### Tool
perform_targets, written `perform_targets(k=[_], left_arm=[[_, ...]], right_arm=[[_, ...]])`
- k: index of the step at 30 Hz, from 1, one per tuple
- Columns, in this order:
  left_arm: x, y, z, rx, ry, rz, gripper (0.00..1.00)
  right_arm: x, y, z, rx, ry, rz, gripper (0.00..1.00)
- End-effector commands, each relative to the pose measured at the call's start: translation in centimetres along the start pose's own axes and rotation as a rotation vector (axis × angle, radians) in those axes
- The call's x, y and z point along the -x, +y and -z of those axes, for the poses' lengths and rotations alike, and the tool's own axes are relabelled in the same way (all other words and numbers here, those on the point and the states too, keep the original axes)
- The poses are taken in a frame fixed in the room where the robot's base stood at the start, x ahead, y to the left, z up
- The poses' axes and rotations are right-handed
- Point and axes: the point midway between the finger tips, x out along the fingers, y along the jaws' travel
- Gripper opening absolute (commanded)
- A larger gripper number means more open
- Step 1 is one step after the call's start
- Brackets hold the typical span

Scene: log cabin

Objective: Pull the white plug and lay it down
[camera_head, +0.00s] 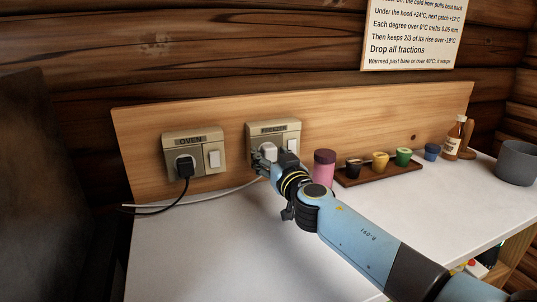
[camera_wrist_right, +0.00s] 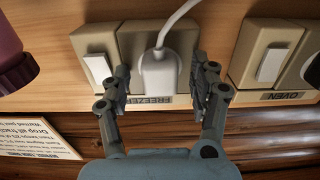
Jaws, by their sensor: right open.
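The white plug (camera_head: 268,151) sits in the socket of the plate labelled FREEZER (camera_head: 290,127) on the wooden backboard. In the right wrist view the white plug (camera_wrist_right: 159,73) has its white cable leading up. My right gripper (camera_head: 262,160) is at the plug; in the right wrist view its two fingers (camera_wrist_right: 160,85) stand open on either side of the plug, with a visible gap on the right side. In the head view the fingers hide part of the plug. My left gripper is in neither view.
A black plug (camera_head: 184,167) sits in the OVEN outlet to the left, its black cord near the white cable (camera_head: 225,191). A pink jar (camera_head: 324,164) and a wooden tray (camera_head: 353,181) of small cups stand right of the gripper. The white counter (camera_head: 200,250) is clear in front.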

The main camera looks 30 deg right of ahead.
Motion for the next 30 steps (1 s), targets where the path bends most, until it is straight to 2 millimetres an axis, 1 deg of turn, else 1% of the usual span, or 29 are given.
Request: perform_targets(k=[9,15,17,27,30], left_arm=[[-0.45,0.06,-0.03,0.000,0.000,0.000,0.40],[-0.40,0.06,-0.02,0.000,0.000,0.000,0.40],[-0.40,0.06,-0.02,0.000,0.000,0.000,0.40],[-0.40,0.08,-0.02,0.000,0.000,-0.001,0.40],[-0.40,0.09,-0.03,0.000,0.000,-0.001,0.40]], right_arm=[[0.00,0.01,-0.10,0.000,0.000,0.000,0.62],[0.00,0.00,-0.01,0.000,0.000,0.000,0.62],[0.00,0.00,-0.01,0.000,0.000,0.000,0.55],[0.00,-0.01,0.00,0.000,0.000,0.000,0.11],[0.00,-0.01,0.00,0.000,0.000,0.000,0.00]])
